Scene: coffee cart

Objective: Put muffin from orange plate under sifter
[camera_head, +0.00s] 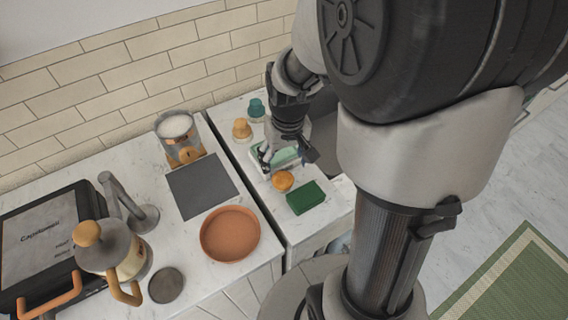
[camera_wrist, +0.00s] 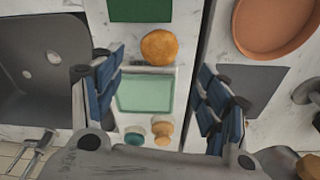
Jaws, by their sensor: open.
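A round golden-brown thing, which looks like the muffin (camera_head: 283,181), lies on the right counter and also shows in the wrist view (camera_wrist: 160,47). The orange plate (camera_head: 230,234) stands empty on the left counter; part of it shows in the wrist view (camera_wrist: 276,27). A clear container with white contents and an orange front part, likely the sifter (camera_head: 178,133), stands at the back by the wall. My gripper (camera_head: 286,154) is open and empty over the pale green tray (camera_wrist: 145,94), behind the muffin in the head view. Its fingers (camera_wrist: 158,98) are wide apart.
A green block (camera_head: 306,198) lies beside the muffin. A teal knob (camera_head: 256,107) and an orange knob (camera_head: 242,129) stand behind the tray. A sink (camera_wrist: 40,60) is alongside. A dark grey mat (camera_head: 202,186) lies before the container. A French press (camera_head: 110,255) stands left.

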